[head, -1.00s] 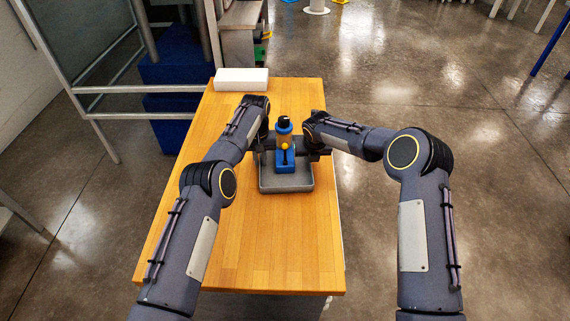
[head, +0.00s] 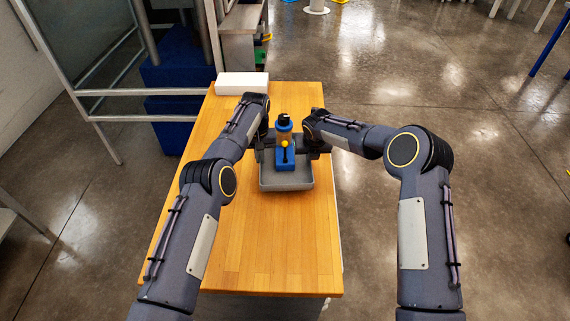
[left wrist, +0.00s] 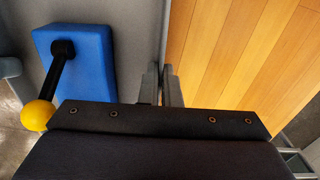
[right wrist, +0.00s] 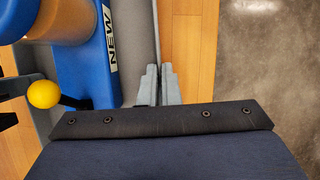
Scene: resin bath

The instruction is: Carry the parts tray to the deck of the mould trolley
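The grey parts tray (head: 287,185) is over the wooden table, between my two hands. In it are a blue block with a black lever and yellow ball (head: 284,160) and an amber-and-blue bottle-like part (head: 284,128) with a black top. My left gripper (head: 262,153) is at the tray's left side; in the left wrist view its fingers (left wrist: 162,86) close on the tray wall. My right gripper (head: 317,152) is at the right side; in the right wrist view its fingers (right wrist: 159,86) close on the opposite wall. I cannot clearly identify the mould trolley.
The wooden table (head: 250,260) is bare in front of the tray. A white block (head: 242,83) lies at its far left corner. A metal frame (head: 125,118) and blue blocks (head: 172,123) stand beyond the left side. Open concrete floor (head: 400,90) lies to the right.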

